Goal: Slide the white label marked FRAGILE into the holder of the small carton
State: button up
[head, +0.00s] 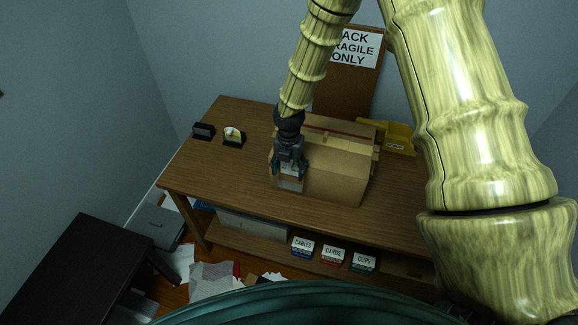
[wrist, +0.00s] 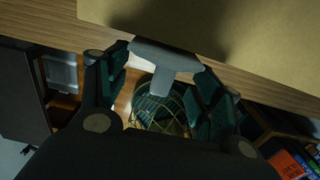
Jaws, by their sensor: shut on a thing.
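The carton (head: 337,182) stands on the wooden table, its tan face also filling the top of the wrist view (wrist: 220,25). My gripper (head: 289,170) is at the left part of the carton's near face, pointing down. Its fingers are closed on a pale grey piece, which I take to be the label; in the wrist view this label (wrist: 160,62) is a T-shaped piece between the fingertips (wrist: 160,80), close to the carton. A pale grey patch (head: 290,185) on the carton below the fingers looks like the holder. Whether the label is inside it is hidden.
A yellow bin (head: 398,138) stands behind the carton at right. A black stand (head: 203,131) and a tape dispenser (head: 234,138) sit at the table's left. The lower shelf holds labelled boxes (head: 333,255). The table's left front (head: 220,183) is clear.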

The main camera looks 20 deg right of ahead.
jog(key=shift+f+b, duration=0.85)
jog(key=shift+f, duration=1.3)
jog(key=shift+f, duration=1.3)
dwell(0.5)
jog(key=o, duration=0.9)
